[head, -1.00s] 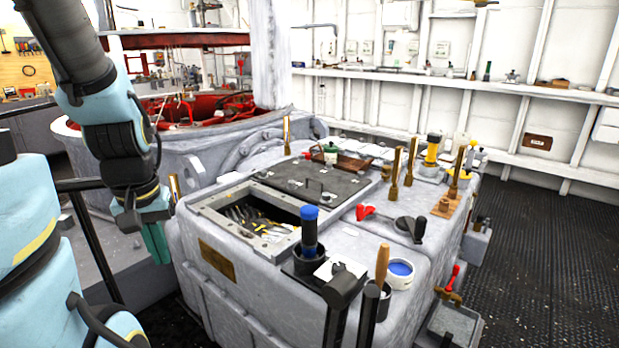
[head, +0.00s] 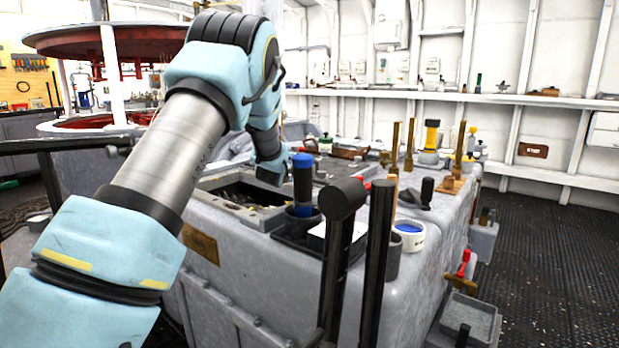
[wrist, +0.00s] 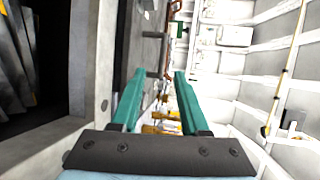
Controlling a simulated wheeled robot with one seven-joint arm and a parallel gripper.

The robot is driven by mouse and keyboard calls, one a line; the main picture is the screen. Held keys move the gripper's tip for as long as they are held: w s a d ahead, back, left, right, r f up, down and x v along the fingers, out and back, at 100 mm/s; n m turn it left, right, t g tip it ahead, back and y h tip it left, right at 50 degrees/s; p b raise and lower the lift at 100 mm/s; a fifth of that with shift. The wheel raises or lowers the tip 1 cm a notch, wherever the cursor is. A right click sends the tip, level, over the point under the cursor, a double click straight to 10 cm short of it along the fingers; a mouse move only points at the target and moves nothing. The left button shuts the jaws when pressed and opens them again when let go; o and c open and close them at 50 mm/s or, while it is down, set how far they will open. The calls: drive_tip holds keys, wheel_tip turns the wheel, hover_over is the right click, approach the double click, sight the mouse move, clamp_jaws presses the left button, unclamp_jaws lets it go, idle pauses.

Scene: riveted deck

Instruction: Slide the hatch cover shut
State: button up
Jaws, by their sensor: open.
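The hatch opening (wrist: 65,50) is uncovered and dark, with long metal tools inside, and has a light grey rim (wrist: 106,75). My gripper (wrist: 160,75) is open, its teal fingers apart with nothing seen held between them. It is over the housing near the cover; contact cannot be told. Its fingers are hidden in the head view.
A white pot of blue paint (head: 410,236) is on the housing's right side. Several brass posts (head: 410,145) stand behind. Dark floor (head: 550,260) is open at right.

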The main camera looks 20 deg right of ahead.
drive_tip(key=shift+w+d, duration=0.1)
drive_tip(key=shift+d, duration=0.35)
drive_tip(key=shift+w+d, duration=0.25)
drive_tip(key=x, duration=0.9)
drive_tip(key=shift+w+d+p, duration=0.15)
drive_tip(key=shift+w+p, duration=0.2)
clamp_jaws()
drive_tip(key=shift+f, duration=0.1)
idle(0.5)
